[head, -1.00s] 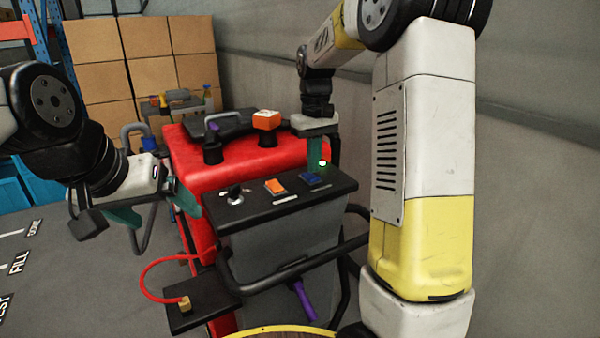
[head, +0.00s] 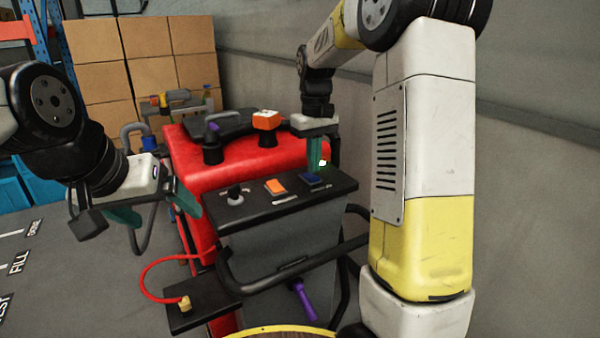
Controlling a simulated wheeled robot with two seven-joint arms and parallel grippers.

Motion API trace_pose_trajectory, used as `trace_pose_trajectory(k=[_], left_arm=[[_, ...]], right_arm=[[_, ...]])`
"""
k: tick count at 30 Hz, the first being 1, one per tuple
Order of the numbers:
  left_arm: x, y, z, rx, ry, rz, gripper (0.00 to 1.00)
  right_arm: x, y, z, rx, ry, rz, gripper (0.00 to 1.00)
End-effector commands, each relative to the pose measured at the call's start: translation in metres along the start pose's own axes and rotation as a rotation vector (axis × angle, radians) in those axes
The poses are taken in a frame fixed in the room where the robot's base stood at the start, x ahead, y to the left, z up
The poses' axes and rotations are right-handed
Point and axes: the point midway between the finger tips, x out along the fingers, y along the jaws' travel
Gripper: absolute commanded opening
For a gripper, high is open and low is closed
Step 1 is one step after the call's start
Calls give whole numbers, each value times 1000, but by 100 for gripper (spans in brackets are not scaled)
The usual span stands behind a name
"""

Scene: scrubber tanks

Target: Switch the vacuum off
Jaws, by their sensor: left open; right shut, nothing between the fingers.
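The scrubber's dark control panel (head: 335,190) carries a black knob (head: 235,195), an orange rocker switch (head: 275,186) and a blue rocker switch (head: 312,180). The small labels are too blurred to read, so I cannot tell which switch is the vacuum's. My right gripper (head: 316,170) is shut and empty, pointing down at the far edge of the blue switch. I cannot tell whether its tips touch it. A small bright greenish spot (head: 323,162) shows beside the fingers. My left gripper (head: 157,209) is open and empty, left of the panel.
The red tank body (head: 185,155) lies behind the panel, with an orange-capped part (head: 266,121) on top. A black handlebar (head: 290,272) runs before the panel. A red hose (head: 155,265) loops to a small shelf (head: 205,305). Cardboard boxes (head: 145,60) stand behind; a wall is on the right.

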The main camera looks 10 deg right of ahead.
Motion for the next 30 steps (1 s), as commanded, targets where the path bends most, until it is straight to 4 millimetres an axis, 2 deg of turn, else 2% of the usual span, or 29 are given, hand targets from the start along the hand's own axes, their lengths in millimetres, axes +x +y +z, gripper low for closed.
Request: trace_pose_trajectory(k=[30], left_arm=[[0, 0, 0, 0, 0, 0, 87]], right_arm=[[9, 0, 0, 0, -1, 0, 0]])
